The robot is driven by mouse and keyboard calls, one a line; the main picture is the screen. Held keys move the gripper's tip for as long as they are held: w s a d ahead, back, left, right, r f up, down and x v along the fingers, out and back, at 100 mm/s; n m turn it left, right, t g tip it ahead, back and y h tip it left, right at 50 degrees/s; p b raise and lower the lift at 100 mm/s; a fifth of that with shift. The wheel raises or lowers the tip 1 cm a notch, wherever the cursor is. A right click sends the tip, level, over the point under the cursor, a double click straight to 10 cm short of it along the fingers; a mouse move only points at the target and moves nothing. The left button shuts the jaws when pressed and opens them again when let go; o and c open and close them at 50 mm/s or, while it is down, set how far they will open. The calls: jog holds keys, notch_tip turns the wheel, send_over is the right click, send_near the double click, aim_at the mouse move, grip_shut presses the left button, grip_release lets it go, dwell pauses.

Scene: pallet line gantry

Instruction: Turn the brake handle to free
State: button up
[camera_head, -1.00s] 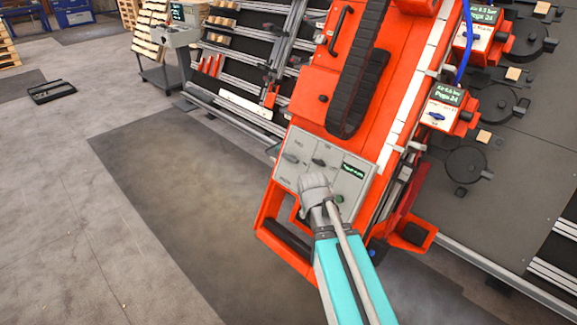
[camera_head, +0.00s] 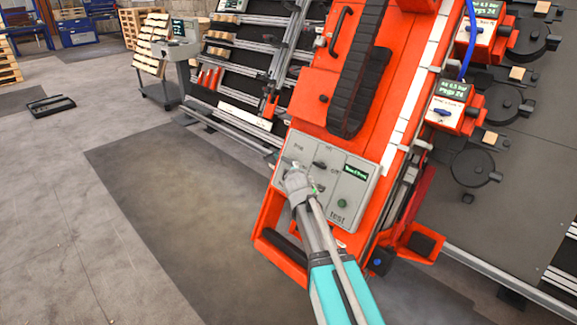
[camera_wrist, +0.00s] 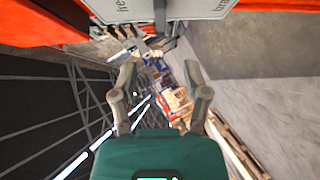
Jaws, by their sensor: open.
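The grey control panel (camera_head: 340,195) is on the lower end of the tilted orange machine. My gripper (camera_head: 297,178) is over the panel's left part and hides the spot where the left handle sits. In the wrist view my gripper (camera_wrist: 160,70) is open and empty, its two fingers apart. A dark handle (camera_wrist: 160,16) stands out from the panel (camera_wrist: 125,10) at the top of that view, beyond the fingertips and roughly between them. Partly cut-off lettering shows on both sides of it. I cannot tell its exact setting, and no contact with it is visible.
Bare floor (camera_head: 130,250) lies to the left.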

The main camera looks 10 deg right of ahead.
aim_at(290, 163)
jog(key=shift+w+f, duration=0.1)
jog(key=shift+w, duration=0.1)
jog(key=b+x, duration=0.4)
jog(key=x, duration=0.9)
jog(key=shift+w+f+b, duration=0.1)
jog(key=shift+w+b, duration=0.05)
jog(key=shift+b, duration=0.15)
jog(key=shift+c, duration=0.3)
grip_shut()
jog(key=shift+a, duration=0.1)
